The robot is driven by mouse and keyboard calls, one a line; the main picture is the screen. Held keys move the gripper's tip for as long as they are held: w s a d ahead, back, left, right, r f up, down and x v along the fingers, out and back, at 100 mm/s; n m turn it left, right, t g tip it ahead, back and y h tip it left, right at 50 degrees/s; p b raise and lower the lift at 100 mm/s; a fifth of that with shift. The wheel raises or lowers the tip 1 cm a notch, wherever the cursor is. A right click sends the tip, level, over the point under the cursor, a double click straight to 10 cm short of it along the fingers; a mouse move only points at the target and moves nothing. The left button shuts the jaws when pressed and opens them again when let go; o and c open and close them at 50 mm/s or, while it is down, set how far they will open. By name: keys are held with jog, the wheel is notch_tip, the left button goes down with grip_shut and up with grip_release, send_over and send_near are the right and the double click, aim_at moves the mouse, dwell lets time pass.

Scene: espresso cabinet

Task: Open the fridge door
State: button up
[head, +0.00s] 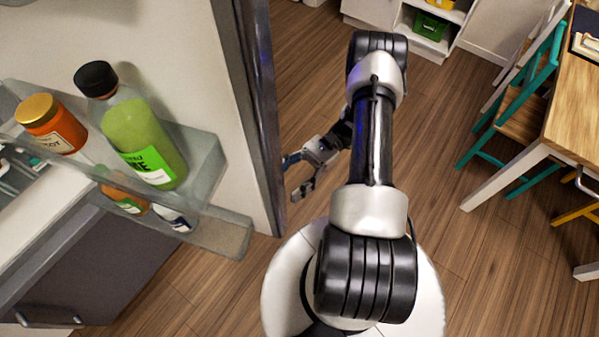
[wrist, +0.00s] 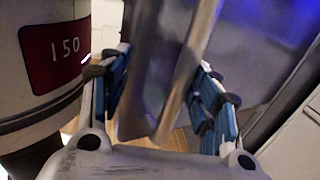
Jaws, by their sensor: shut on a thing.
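The fridge door (head: 170,35) stands open in the head view, its pale inner side with shelf facing the camera and its grey edge running down the middle. My gripper (head: 293,178) is on the outer side of this door, low beside its edge. In the wrist view, a grey metal handle bar (wrist: 178,90) runs between the fingers of my gripper (wrist: 165,75). The gripper is shut on this handle. The handle is hidden behind the door edge in the head view.
The door shelf (head: 225,228) holds a green bottle (head: 140,135) and an orange jar (head: 52,125). A dark cabinet (head: 95,265) is at lower left. A wooden table (head: 570,95) and teal chair (head: 510,110) stand at right. The wooden floor between is clear.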

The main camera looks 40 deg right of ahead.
jog(key=d, duration=0.5)
jog(key=shift+s, duration=0.3)
